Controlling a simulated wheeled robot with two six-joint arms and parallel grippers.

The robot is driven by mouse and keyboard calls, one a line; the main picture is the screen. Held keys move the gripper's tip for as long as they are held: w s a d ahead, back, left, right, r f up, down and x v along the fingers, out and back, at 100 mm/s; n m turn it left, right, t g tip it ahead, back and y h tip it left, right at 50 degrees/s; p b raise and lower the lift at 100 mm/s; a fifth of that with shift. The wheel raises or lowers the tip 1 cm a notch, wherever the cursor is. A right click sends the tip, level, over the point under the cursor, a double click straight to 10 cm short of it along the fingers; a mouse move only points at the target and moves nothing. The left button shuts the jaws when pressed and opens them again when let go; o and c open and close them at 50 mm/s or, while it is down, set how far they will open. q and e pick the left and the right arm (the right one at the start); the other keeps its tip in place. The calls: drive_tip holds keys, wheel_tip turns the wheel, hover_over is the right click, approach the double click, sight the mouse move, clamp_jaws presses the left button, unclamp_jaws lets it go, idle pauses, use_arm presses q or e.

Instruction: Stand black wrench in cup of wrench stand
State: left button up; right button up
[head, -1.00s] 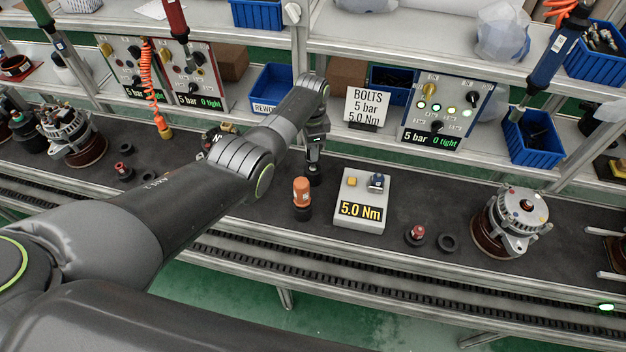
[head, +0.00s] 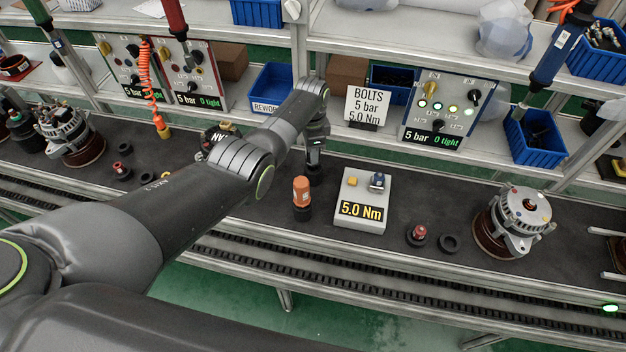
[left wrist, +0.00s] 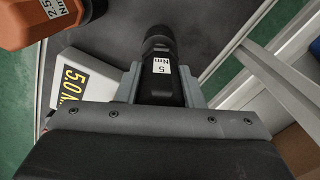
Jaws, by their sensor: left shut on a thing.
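My left gripper (head: 316,150) is behind the orange wrench, left of the grey box. It is shut on the black wrench, whose "5 Nm" label shows between the fingers in the left wrist view (left wrist: 162,78). In the head view the black wrench (head: 314,174) is a small dark shape under the gripper. Its far end shows in the wrist view against the dark bench, and I cannot tell whether it sits in a cup. The orange wrench (head: 301,190) stands upright with its lower end in a black cup (head: 302,213). My right gripper is not in view.
The grey box (head: 360,186) reading "5.0 Nm" stands close to the right. A red-topped part (head: 418,234), a black ring (head: 448,243) and an alternator (head: 515,222) are farther right. The "BOLTS" sign (head: 366,106) and shelf edge are behind. A conveyor runs along the front.

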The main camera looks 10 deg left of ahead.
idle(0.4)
use_arm(q)
drive_tip(key=shift+f+b, duration=0.35)
drive_tip(key=shift+f, duration=0.1)
drive_tip(key=o, duration=1.1)
drive_tip(key=shift+r, duration=0.5)
wheel_tip(320, 180, up, 5)
drive_tip(key=shift+r+p, duration=0.1)
drive_tip(key=shift+p, duration=0.4)
wheel_tip(320, 180, up, 11)
drive_tip(key=shift+r+b, duration=0.15)
drive_tip(key=shift+b, duration=0.95)
